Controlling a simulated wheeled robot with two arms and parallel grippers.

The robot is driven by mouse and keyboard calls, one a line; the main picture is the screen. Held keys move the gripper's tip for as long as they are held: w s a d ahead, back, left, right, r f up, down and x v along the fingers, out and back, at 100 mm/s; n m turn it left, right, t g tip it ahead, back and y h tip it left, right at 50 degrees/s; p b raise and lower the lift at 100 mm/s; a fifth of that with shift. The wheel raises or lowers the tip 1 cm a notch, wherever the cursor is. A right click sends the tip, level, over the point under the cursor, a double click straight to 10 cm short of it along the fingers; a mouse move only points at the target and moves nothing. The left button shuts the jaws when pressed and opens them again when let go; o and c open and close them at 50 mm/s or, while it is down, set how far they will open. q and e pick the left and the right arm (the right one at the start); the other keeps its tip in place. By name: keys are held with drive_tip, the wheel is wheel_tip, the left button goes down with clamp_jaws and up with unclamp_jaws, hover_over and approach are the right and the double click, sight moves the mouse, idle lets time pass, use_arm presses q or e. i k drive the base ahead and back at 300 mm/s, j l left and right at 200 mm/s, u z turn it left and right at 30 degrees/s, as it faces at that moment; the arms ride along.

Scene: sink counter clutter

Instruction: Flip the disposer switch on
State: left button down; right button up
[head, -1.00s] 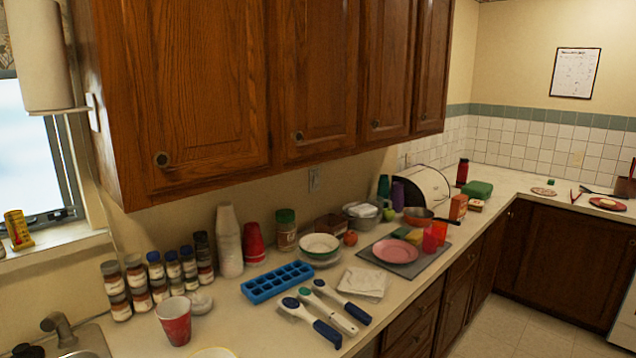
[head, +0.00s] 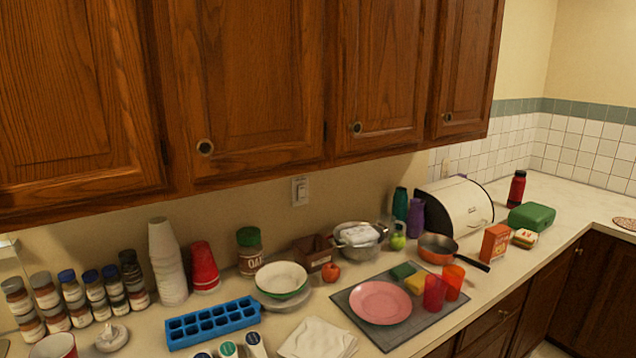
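A switch plate (head: 300,191) with a light rocker is on the wall below the upper cabinets in the head view, above the oat jar and the small brown box. A dark label shows at its top, too small to read. Whether the rocker is on or off cannot be told. Neither of my grippers is in the head view.
Below the switch stand an oat jar (head: 249,251), a brown box (head: 313,252), a bowl (head: 281,278) and an apple (head: 331,272). Stacked cups (head: 167,262) and spice jars (head: 73,297) are to the left. The cabinets (head: 245,85) overhang the counter. A metal pot (head: 359,240) stands right.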

sight(301, 188)
drive_tip(key=i+l+u, duration=0.1)
drive_tip(key=l, duration=0.35)
drive_tip(key=i+l, duration=0.25)
drive_tip(key=l, duration=0.15)
drive_tip(key=i+l+u, duration=0.15)
drive_tip(key=l, duration=0.3)
drive_tip(key=i+l+u, duration=0.1)
drive_tip(key=l, duration=0.35)
drive_tip(key=i+l, duration=0.15)
drive_tip(key=l, duration=0.35)
drive_tip(key=i+l+u, duration=0.15)
drive_tip(key=l, duration=0.3)
